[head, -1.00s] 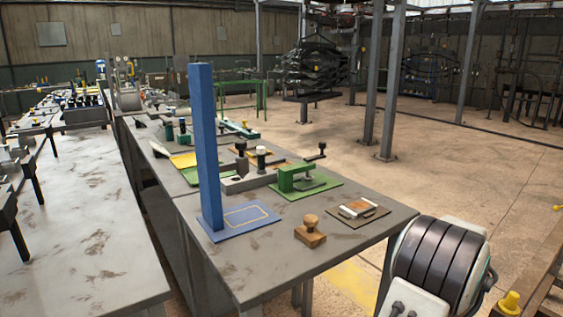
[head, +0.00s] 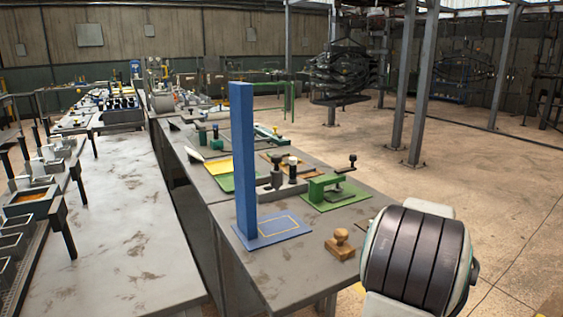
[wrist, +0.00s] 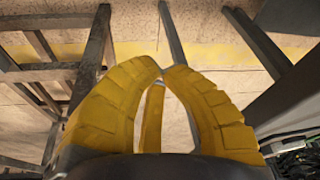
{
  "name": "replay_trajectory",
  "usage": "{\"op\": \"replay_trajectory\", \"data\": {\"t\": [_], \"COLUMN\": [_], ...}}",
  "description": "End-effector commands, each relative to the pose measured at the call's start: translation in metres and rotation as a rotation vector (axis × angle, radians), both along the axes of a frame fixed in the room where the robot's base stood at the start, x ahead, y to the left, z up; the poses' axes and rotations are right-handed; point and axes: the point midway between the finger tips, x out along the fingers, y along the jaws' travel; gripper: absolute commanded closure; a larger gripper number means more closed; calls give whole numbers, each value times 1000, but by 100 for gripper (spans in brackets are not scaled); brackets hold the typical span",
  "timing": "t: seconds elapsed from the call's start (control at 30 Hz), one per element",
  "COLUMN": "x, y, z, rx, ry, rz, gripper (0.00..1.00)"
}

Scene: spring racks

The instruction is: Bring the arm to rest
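My gripper (wrist: 163,72) shows in the wrist view with its yellow fingers drawn together. The fingertips meet or nearly meet, and I see nothing held between them. A rounded part of my arm with dark bands (head: 415,258) fills the lower right of the head view, beside the near corner of the workbench. The gripper itself is not visible in the head view.
A grey workbench (head: 285,275) carries a blue post (head: 243,165) on a blue plate, a wooden stamp (head: 341,243) and a green clamp-like fixture (head: 326,188). Another worn bench (head: 135,235) stands left. Open floor (head: 510,215) lies right, with grey columns (head: 425,85) behind.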

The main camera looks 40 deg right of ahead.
Motion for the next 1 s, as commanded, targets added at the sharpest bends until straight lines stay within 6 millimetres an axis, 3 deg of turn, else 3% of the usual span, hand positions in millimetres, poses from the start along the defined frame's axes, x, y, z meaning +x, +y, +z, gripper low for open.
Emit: {"op": "replay_trajectory", "data": {"t": [0.03, 0.2, 0.4, 0.57, 0.7, 0.83, 1.0], "x": [21, 79, 113, 113, 97, 78, 58], "y": [18, 97, 203, 282, 337, 372, 398], "z": [25, 85, 145, 184, 209, 224, 235], "rx": [-3, -8, -12, -16, -21, -25, -30], "ry": [1, 7, 17, 25, 30, 35, 38], "rz": [66, 314, 621, 863, 1056, 1205, 1334], "gripper": [100, 100, 100, 100, 100, 100, 100]}}
